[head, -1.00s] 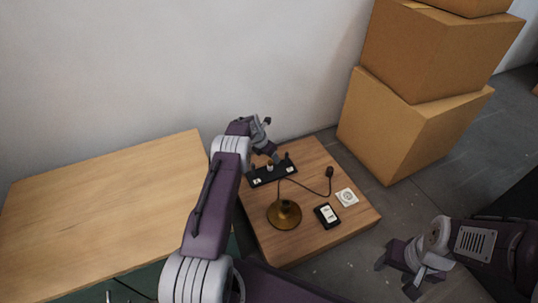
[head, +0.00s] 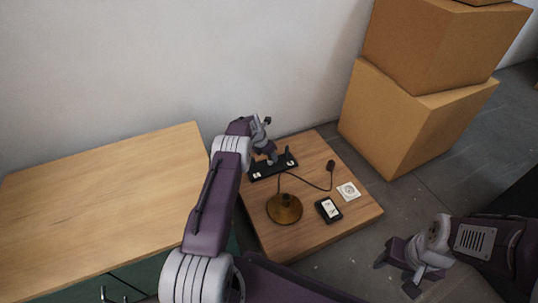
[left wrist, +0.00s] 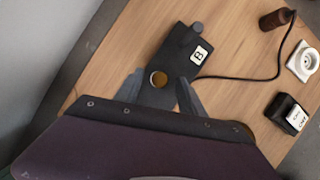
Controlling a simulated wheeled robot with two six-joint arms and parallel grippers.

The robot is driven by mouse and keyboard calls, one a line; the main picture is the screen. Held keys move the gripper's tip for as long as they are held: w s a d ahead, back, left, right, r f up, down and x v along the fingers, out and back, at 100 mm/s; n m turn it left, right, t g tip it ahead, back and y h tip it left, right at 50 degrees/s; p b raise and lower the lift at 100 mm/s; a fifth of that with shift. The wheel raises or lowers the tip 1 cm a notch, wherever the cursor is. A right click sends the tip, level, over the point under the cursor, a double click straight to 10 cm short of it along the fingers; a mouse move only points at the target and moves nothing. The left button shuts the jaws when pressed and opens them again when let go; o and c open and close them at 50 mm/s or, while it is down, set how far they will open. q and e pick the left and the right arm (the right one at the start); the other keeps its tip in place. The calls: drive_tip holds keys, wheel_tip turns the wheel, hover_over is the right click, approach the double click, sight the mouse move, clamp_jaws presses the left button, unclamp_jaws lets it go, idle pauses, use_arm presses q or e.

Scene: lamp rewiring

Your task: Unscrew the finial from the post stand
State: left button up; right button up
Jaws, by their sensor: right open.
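The black post stand (head: 286,164) lies near the back edge of the small wooden table, with a white label on it. In the left wrist view, the stand (left wrist: 180,60) shows a "B" label, and a round brass finial (left wrist: 158,79) is seen from above. My left gripper (left wrist: 160,80) is open, with one finger on each side of the finial and visible gaps between. In the head view, my left gripper (head: 270,157) is over the stand and hides the finial. My right gripper (head: 396,276) is open and empty, off the table's right side.
A brass lamp base (head: 284,209) with a cord stands on the table (head: 310,235). A dark plug (head: 331,166), a white socket plate (head: 348,191) and a black box (head: 328,209) are to its right. Cardboard boxes (head: 415,120) stand behind right. A bare wooden worktop (head: 90,210) is left.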

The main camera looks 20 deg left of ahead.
use_arm(q)
drive_tip(key=shift+r, duration=0.1)
drive_tip(key=p+v, duration=0.8)
drive_tip(key=v, duration=0.1)
drive_tip(key=shift+p, duration=0.3)
